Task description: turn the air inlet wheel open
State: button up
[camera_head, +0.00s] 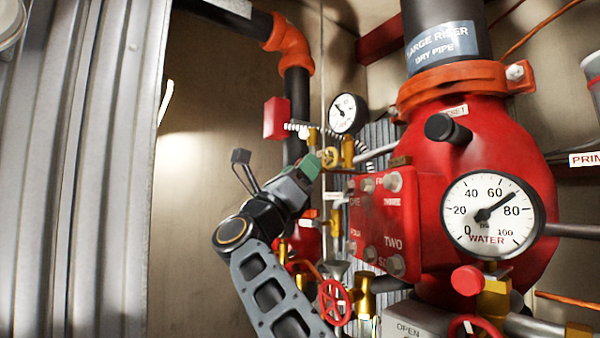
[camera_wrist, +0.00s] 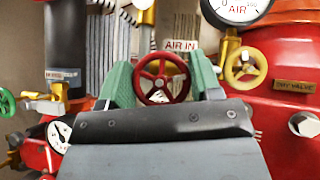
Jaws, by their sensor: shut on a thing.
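The red air inlet wheel (camera_wrist: 163,66) shows in the wrist view, with the "AIR IN" label (camera_wrist: 181,45) just above it. The green fingers of my gripper (camera_wrist: 162,82) stand on both sides of the wheel and are shut on it. The lower part of the wheel is hidden behind my gripper body. In the head view, my gripper (camera_head: 313,163) reaches in among the pipes left of the big red valve. The wheel cannot be made out there behind the fingers.
A yellow wheel (camera_wrist: 245,68) is close to the right of my gripper, with an air gauge (camera_wrist: 237,8) above it. A green wheel (camera_wrist: 6,102) is at far left. The big red dry valve (camera_head: 480,150) and water gauge (camera_head: 492,216) fill the right. Another red wheel (camera_head: 335,302) is below.

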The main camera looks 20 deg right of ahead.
jog(key=shift+n+t+y, duration=0.5)
jog(key=shift+n+t, duration=0.2)
jog(key=n+t+y, duration=0.2)
jog(key=n, duration=0.2)
jog(key=n+t+y, duration=0.2)
jog(key=n+y, duration=0.1)
jog(key=n, duration=0.1)
jog(key=shift+y, duration=0.3)
jog(key=n+y, duration=0.6)
jog(key=n, duration=0.1)
jog(key=shift+n, duration=0.4)
jog(key=o, duration=0.9)
